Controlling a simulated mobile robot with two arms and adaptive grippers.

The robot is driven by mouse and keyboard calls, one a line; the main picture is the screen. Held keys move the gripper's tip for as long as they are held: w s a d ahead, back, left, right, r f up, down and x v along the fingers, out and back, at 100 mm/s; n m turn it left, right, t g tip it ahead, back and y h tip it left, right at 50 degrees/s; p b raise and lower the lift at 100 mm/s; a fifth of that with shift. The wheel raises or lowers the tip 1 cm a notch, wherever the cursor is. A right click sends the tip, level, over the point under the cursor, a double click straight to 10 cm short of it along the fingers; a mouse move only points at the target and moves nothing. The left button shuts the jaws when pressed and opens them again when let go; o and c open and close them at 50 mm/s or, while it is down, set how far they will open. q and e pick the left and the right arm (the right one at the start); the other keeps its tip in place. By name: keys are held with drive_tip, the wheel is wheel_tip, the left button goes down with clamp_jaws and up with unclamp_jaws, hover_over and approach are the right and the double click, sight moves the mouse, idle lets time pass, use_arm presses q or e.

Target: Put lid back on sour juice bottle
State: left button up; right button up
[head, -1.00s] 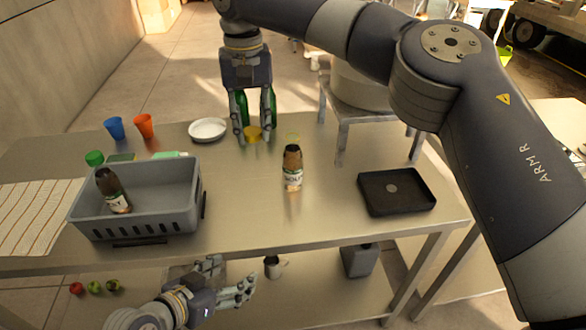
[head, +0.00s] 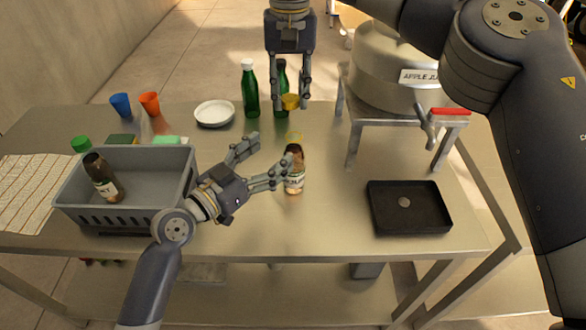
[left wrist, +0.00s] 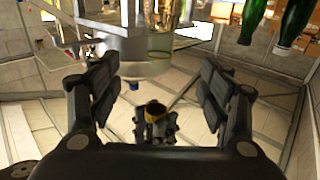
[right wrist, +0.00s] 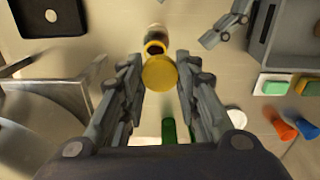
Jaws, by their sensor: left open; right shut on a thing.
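A brown bottle with a pale label (head: 294,180) stands upright and uncapped on the table, in the middle of the head view. It also shows in the right wrist view (right wrist: 155,31), just beyond the lid. My right gripper (head: 290,102) is shut on the yellow lid (head: 291,101), held above the table behind the bottle. The lid fills the gap between its fingertips in the right wrist view (right wrist: 160,73). My left gripper (head: 268,160) is open just left of the bottle, its lower finger close to it; contact is unclear.
A grey crate (head: 120,213) with another brown bottle (head: 103,178) stands left. Green bottles (head: 250,90), a white dish (head: 214,114) and blue and orange cups (head: 150,104) are behind. A black tray (head: 425,222) and a metal stand (head: 350,140) are right.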

sight(294, 162)
drive_tip(key=shift+w+d+f, duration=0.1)
drive_tip(key=shift+w+d, duration=0.1)
drive_tip(key=shift+d, duration=0.1)
use_arm(q)
drive_tip(key=f, duration=0.2)
drive_tip(key=w+d+f, duration=0.1)
use_arm(e)
drive_tip(key=shift+w+d+f, duration=0.2)
drive_tip(key=shift+w+d, duration=0.15)
use_arm(q)
drive_tip(key=f, duration=0.5)
drive_tip(key=shift+s+a, duration=0.25)
drive_tip(key=shift+s, duration=0.05)
use_arm(e)
drive_tip(key=shift+s+a+r, duration=0.2)
drive_tip(key=shift+s+a, duration=0.1)
drive_tip(key=shift+a, duration=0.05)
use_arm(q)
drive_tip(key=x, duration=0.7)
drive_tip(key=shift+f, duration=0.15)
use_arm(e)
drive_tip(key=shift+w+d+f, duration=0.1)
drive_tip(key=shift+w+d, duration=0.05)
drive_tip(key=shift+w, duration=0.05)
use_arm(q)
drive_tip(key=shift+w+d, duration=0.25)
drive_tip(key=shift+d, duration=0.05)
use_arm(e)
drive_tip(key=shift+s, duration=0.1)
